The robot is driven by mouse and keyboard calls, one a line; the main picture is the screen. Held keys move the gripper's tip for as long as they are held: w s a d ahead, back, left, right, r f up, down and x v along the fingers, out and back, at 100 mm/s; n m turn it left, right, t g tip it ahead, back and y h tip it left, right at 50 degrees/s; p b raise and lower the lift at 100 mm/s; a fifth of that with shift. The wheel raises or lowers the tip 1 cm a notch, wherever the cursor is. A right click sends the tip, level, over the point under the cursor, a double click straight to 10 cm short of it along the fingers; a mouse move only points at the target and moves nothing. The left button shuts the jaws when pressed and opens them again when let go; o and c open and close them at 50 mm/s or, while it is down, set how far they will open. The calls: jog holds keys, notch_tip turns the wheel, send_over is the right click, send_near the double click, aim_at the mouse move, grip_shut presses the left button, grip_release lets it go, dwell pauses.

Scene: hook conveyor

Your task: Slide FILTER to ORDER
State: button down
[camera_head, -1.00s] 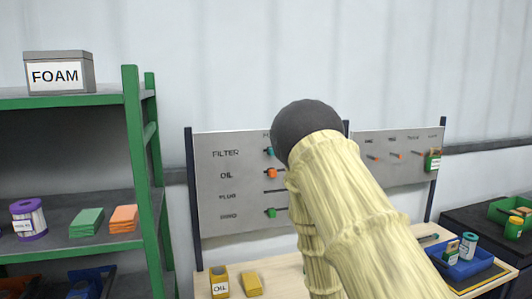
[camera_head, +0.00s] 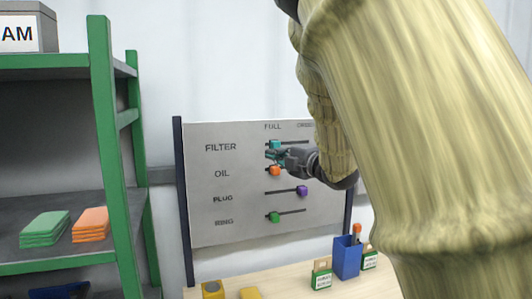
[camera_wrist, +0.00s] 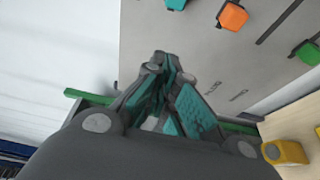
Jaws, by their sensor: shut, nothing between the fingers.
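The FILTER slider (camera_head: 275,145) is a teal block at the left end of its slot, below the word FULL (camera_head: 272,127) on the grey board (camera_head: 215,235). The ORDER label (camera_head: 305,126) stands to the right, partly hidden by my arm. My gripper (camera_head: 272,156) is shut and empty, at the board just below the FILTER slider; I cannot tell whether they touch. In the wrist view my gripper (camera_wrist: 163,62) has its fingers together, and the teal slider (camera_wrist: 176,4) is cut by the top edge, apart from the fingertips.
The orange OIL slider (camera_head: 274,170) is close below my gripper. The purple PLUG slider (camera_head: 302,191) and green RING slider (camera_head: 273,217) are lower. A blue bin (camera_head: 347,258) and small boxes stand on the bench. A green shelf (camera_head: 102,120) is at left.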

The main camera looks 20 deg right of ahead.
aim_at(275, 145)
jog(key=shift+r, duration=0.1)
jog(key=p+x, duration=0.4)
jog(key=x, duration=0.6)
jog(key=shift+r, duration=0.1)
jog(key=d+p, duration=0.2)
jog(key=d, duration=0.2)
jog(key=shift+w, duration=0.1)
jog(key=shift+d, duration=0.15)
